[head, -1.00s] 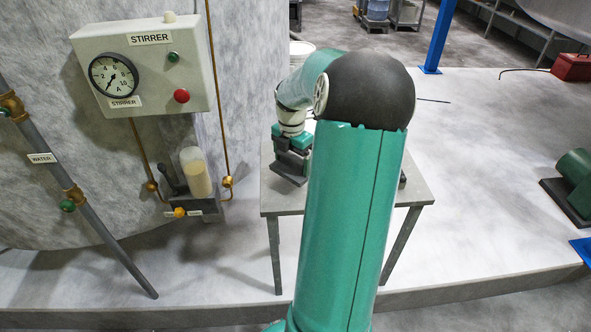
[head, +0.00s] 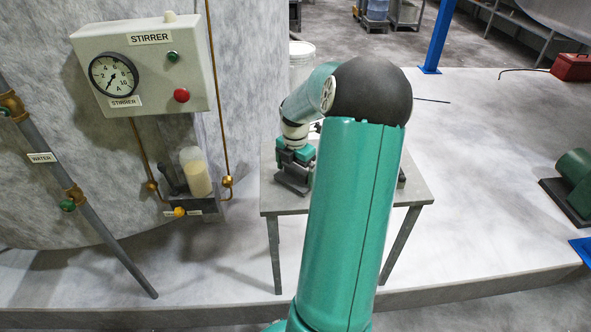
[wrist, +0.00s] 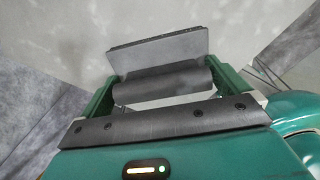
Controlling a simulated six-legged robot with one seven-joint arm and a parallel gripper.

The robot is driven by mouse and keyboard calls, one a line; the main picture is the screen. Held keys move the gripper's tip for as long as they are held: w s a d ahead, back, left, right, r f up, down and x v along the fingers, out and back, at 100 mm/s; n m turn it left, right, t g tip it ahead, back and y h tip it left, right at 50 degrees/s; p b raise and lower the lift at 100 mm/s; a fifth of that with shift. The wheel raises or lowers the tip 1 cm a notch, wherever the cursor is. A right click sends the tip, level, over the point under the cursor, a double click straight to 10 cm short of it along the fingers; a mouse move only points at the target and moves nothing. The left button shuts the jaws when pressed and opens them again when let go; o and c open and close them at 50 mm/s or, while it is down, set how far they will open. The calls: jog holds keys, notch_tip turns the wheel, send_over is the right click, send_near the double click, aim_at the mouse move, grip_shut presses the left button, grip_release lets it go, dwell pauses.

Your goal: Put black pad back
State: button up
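The black pad (wrist: 160,52) shows in the wrist view as a flat dark plate with a rounded dark bar (wrist: 162,83) along its near side. My gripper (wrist: 164,86) has its green fingers at the two ends of this bar and appears shut on it. In the head view the pad (head: 292,184) is a dark plate just under my gripper (head: 295,165), over the left part of the grey table (head: 405,190). I cannot tell whether the pad touches the tabletop. My own arm hides much of the table.
The stirrer box (head: 148,68), with gauge and buttons, stands left on the tank wall. Below it is a sight glass (head: 195,172) with pale liquid. A grey water pipe (head: 85,205) slants at far left. A white pail (head: 301,58) stands behind the table.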

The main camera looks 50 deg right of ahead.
aim_at(295, 166)
jog(key=shift+r, duration=0.1)
notch_tip(295, 166, up, 12)
dwell(0.5)
jog(key=w+a+r+m+t+h, duration=0.1)
jog(key=w+a+r+m, duration=0.2)
jog(key=a, duration=0.8)
jog(key=a+r+m+h, duration=0.1)
jog(key=a+r+m, duration=0.3)
jog(key=a, duration=0.7)
jog(key=s+a+m+t, duration=0.1)
jog(key=s+a+m, duration=0.2)
jog(key=a, duration=0.3)
jog(key=s+a+m+t+y, duration=0.1)
jog(key=s+a+m+t, duration=0.1)
jog(key=a, duration=0.5)
jog(key=s+a+m+t+y, duration=0.1)
jog(key=s+a+m, duration=0.4)
jog(key=a, duration=0.1)
jog(key=shift+s+a+r+t, duration=0.2)
jog(key=shift+s+r+t, duration=0.1)
jog(key=shift+r, duration=0.05)
